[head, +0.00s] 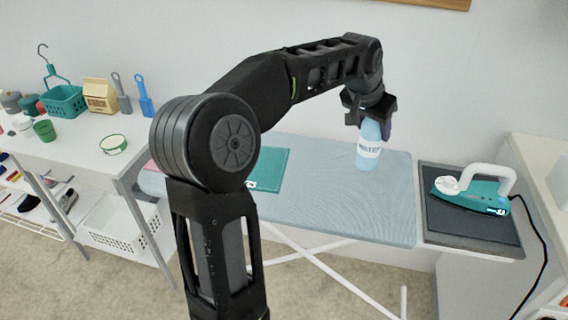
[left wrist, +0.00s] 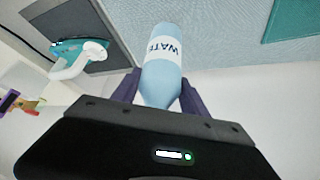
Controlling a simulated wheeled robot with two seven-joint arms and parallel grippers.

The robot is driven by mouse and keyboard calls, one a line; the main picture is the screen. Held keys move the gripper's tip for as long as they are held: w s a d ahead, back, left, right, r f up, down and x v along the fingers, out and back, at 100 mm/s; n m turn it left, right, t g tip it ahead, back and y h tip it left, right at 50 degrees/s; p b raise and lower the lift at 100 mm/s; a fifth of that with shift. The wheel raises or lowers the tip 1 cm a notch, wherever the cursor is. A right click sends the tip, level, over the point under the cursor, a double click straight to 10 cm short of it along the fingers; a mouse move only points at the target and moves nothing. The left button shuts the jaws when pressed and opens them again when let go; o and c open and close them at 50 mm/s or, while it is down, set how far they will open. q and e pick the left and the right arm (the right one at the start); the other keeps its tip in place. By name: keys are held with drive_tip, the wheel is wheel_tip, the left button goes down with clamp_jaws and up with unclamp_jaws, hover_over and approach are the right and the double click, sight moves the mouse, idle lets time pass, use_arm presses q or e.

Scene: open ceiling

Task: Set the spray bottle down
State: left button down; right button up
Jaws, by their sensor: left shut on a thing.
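The spray bottle (head: 368,150) is light blue with a white label reading "WATER". In the head view it is upright at the right part of the ironing board (head: 330,215), near its back edge. Its base looks at or very near the board surface; I cannot tell whether it touches. My left gripper (head: 372,118) is above it, shut on its upper part, and hides the top. In the left wrist view the bottle (left wrist: 163,72) sits between the two dark fingers (left wrist: 160,95). My right gripper is in neither view.
A teal iron (head: 470,190) stands on a dark rest (head: 455,228) right of the board, its cord trailing right. A teal folded cloth (head: 270,168) lies on the board, left of the bottle. A white table (head: 80,140) with several containers is at the left. The board's middle is clear.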

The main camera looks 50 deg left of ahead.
sight(368, 148)
use_arm(q)
drive_tip(key=shift+s+r, duration=0.15)
drive_tip(key=shift+s, duration=0.1)
drive_tip(key=shift+w, duration=0.1)
wheel_tip(368, 148, down, 6)
drive_tip(key=shift+f, duration=0.2)
drive_tip(key=shift+f, duration=1.85)
drive_tip(key=shift+f, duration=0.15)
drive_tip(key=c, duration=0.6)
unclamp_jaws()
